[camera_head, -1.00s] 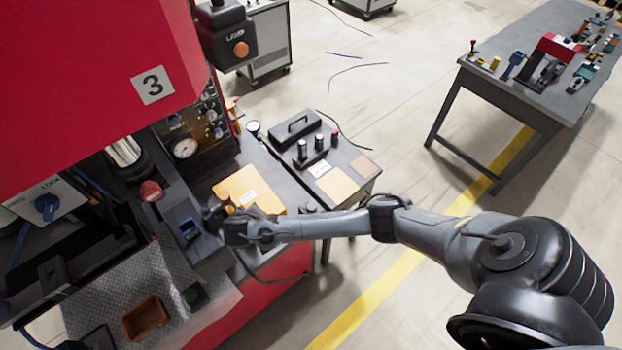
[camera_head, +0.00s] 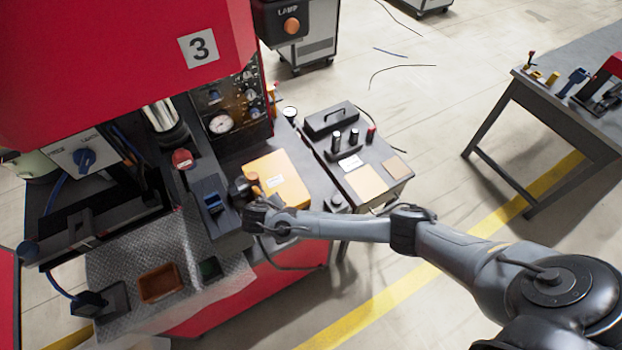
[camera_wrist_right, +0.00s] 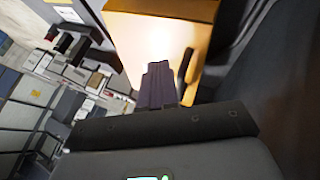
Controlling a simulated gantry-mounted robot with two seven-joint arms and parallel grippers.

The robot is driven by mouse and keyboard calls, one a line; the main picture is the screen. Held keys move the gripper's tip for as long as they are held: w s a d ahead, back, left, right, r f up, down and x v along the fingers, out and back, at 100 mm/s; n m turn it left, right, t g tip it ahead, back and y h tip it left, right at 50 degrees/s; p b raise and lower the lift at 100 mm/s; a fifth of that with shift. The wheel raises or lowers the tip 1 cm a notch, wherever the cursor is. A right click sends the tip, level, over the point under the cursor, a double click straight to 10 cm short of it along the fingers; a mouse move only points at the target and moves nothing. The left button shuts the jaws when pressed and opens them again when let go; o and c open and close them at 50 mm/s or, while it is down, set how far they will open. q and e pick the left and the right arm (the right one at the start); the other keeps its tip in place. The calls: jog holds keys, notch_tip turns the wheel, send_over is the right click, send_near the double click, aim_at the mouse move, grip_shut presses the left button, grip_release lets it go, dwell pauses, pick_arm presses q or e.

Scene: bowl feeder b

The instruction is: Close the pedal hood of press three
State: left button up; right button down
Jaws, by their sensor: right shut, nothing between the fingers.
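Press three (camera_head: 120,60) is the red machine with a "3" plate, at upper left in the head view. A yellow-orange box-like cover (camera_head: 283,172) with a white label lies on its bench; I cannot tell for sure whether it is the pedal hood. My right gripper (camera_head: 250,203) is at the near left edge of this cover, its fingertips hard to see there. In the right wrist view its shut, empty fingers (camera_wrist_right: 157,82) point at the yellow-orange surface (camera_wrist_right: 150,35); contact cannot be told. A dark part stands beside them. My left gripper is not in view.
A brown tray (camera_head: 160,283) lies on the metal plate. A side table (camera_head: 395,187) with a black case stands right of the bench.

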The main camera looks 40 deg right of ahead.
jog(key=v, duration=1)
jog(key=s+a+f+n+g+y, duration=0.1)
jog(key=s+a+y, duration=0.2)
jog(key=s, duration=0.3)
jog(key=s+a+f+n+y, duration=0.1)
jog(key=s+a+n+y, duration=0.1)
jog(key=s+a, duration=0.35)
jog(key=s+d+r+y, duration=0.1)
jog(key=s+d+r, duration=0.2)
jog(key=s+d, duration=0.95)
notch_tip(320, 180, up, 15)
jog(key=s+a+p, duration=0.1)
jog(key=p, duration=1.3)
jog(key=shift+s+a+p, duration=0.2)
jog(key=shift+a+p, duration=0.05)
jog(key=shift+p, duration=0.1)
jog(key=shift+f, duration=0.1)
